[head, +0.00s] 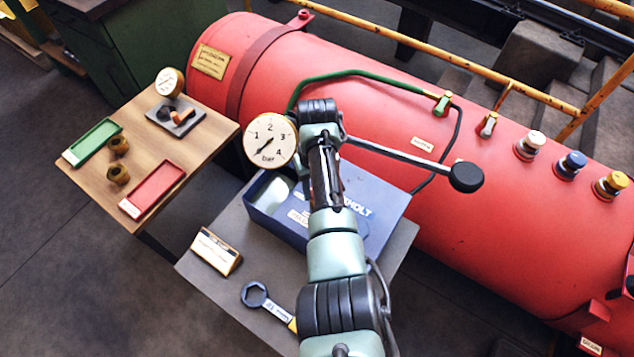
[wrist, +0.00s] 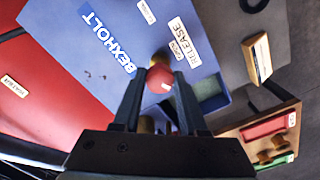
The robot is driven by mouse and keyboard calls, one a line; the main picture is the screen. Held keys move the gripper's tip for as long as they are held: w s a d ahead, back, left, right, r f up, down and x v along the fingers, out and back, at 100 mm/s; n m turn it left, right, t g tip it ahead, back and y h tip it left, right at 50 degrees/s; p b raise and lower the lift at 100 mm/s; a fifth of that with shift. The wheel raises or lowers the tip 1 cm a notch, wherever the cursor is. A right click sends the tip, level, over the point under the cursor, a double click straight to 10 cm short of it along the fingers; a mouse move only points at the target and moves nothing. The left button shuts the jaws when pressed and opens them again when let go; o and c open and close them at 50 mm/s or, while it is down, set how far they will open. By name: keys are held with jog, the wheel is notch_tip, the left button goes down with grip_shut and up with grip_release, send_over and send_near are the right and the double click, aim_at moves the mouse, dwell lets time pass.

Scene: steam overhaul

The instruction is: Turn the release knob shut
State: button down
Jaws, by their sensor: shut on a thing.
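The release knob (wrist: 160,78) is round and red with a pale mark on it. In the wrist view it sits at the blue BEXHOLT box (wrist: 125,50), beside a RELEASE label (wrist: 183,38) and a smaller label that seems to read OPEN. My gripper (wrist: 160,88) is shut on the knob, one finger on each side. In the head view, my arm hides the knob and gripper; the blue box (head: 385,208) shows behind it. The round bar gauge (head: 270,140) stands left of my arm, its needle pointing to the lower left.
A lever with a black ball end (head: 466,177) reaches right from behind my arm. A green hose (head: 370,75) runs to the red boiler (head: 440,110). A wrench (head: 262,298) and a small sign (head: 216,252) lie on the grey stand. A wooden table (head: 90,185) with trays is left.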

jog(key=m+p, duration=0.1)
jog(key=m, duration=0.4)
jog(key=shift+a, duration=0.1)
jog(key=shift+w, duration=0.1)
dwell(0.4)
jog(key=shift+c, duration=2.2)
grip_release()
jog(key=shift+r, duration=0.15)
notch_tip(320, 180, up, 13)
jog(key=p, duration=0.1)
jog(key=shift+p, duration=0.35)
